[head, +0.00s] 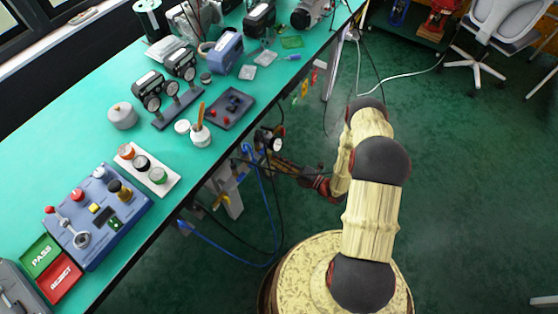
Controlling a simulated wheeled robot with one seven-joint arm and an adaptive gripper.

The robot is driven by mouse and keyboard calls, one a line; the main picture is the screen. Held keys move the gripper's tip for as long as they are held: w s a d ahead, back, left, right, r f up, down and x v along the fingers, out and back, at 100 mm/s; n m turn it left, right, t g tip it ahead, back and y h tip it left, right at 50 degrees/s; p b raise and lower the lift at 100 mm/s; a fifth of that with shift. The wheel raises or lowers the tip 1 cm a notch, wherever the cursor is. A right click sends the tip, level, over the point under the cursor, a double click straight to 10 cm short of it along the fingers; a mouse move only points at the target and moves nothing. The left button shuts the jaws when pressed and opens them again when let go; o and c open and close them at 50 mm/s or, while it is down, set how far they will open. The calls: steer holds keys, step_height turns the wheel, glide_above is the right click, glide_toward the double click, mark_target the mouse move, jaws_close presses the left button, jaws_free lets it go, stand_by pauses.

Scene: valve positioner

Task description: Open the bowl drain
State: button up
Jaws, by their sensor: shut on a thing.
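A unit with a round white-faced gauge (276,144) is at the bench's front edge, with dark and blue hoses hanging below it. My arm bends over and down, and my gripper (272,164) is just below the gauge, under the level of the bench top. It is shut on a small part there. The fingertips are small and dark in this view. I cannot make out the bowl or its drain clearly, or whether the drain is open.
The green bench (75,130) holds a blue control box (92,215), PASS and REJECT trays (60,275), a stand of gauges (178,105) and a dark tray (232,108). Blue hoses (240,260) hang beside the bench leg. The floor to the right is mostly clear.

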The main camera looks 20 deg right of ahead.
steer(key=shift+f, duration=0.1)
stand_by(0.4)
steer(key=o, duration=1.2)
steer(key=shift+c, duration=0.2)
steer(key=v, duration=1.2)
